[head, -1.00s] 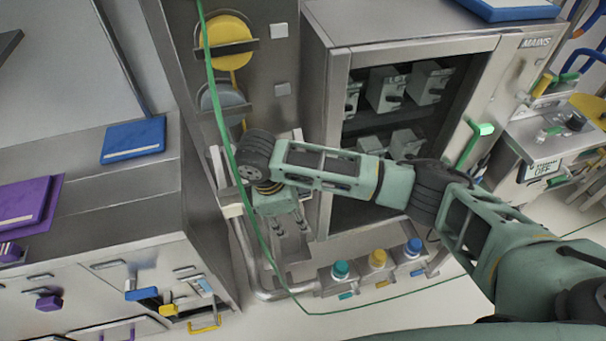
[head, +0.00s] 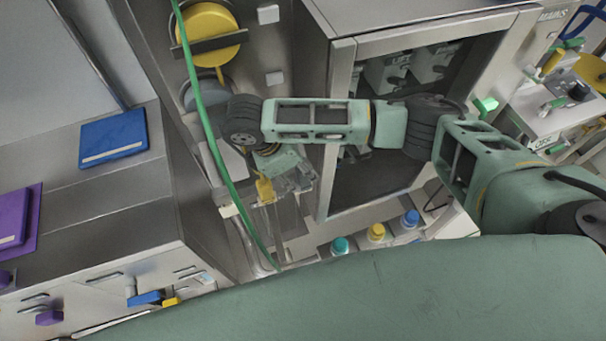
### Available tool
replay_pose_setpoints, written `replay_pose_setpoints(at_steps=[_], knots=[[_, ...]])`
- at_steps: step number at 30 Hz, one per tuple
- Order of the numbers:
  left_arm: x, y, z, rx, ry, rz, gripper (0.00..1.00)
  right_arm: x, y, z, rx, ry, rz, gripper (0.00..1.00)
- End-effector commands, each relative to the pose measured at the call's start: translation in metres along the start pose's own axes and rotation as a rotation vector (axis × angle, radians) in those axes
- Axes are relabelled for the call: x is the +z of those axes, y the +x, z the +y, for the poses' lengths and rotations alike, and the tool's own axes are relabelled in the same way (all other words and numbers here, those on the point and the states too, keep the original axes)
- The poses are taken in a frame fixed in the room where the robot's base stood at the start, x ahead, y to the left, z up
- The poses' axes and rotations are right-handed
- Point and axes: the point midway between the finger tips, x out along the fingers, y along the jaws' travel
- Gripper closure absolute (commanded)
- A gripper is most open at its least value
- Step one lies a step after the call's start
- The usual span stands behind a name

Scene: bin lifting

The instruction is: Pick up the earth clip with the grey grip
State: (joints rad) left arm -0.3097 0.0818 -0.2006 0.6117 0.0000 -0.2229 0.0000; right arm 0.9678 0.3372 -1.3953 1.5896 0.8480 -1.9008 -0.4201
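My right gripper (head: 287,186) hangs below the wrist in front of the steel column, beside the open cabinet. Its fingers are small and partly blurred, so I cannot tell whether they are open or shut. A yellow piece (head: 265,189), perhaps a clip grip, shows right beside the fingers; I cannot tell whether they touch. A grey reel (head: 197,94) sits on the column under a yellow reel (head: 210,32), partly hidden by my arm and a green cable. I cannot make out an earth clip with a grey grip. My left gripper is not in view.
The green cable (head: 209,127) runs down in front of the column. The open cabinet (head: 340,100) stands right of it, with teal, yellow and blue knobs (head: 376,232) below. A counter with a blue book (head: 114,138) is left. My own green arm covers the bottom.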

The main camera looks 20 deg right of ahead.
Motion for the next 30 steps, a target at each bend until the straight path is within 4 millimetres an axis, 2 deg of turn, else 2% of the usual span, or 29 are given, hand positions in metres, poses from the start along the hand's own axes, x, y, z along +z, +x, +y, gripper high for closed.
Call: replay_pose_setpoints(at_steps=[2,6,15,27,30], knots=[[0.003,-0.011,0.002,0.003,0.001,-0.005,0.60,0.006,0.010,-0.002,-0.005,0.002,-0.004,0.64],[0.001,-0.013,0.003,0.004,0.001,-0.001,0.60,0.003,0.028,-0.002,-0.002,0.002,-0.002,0.64],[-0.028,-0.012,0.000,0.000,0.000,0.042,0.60,0.003,0.034,-0.001,0.000,0.001,-0.001,0.65],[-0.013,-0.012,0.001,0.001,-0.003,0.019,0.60,0.003,0.033,-0.001,0.000,0.002,-0.001,1.00],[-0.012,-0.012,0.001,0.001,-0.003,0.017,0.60,0.003,0.033,-0.001,0.000,0.002,-0.001,1.00]])
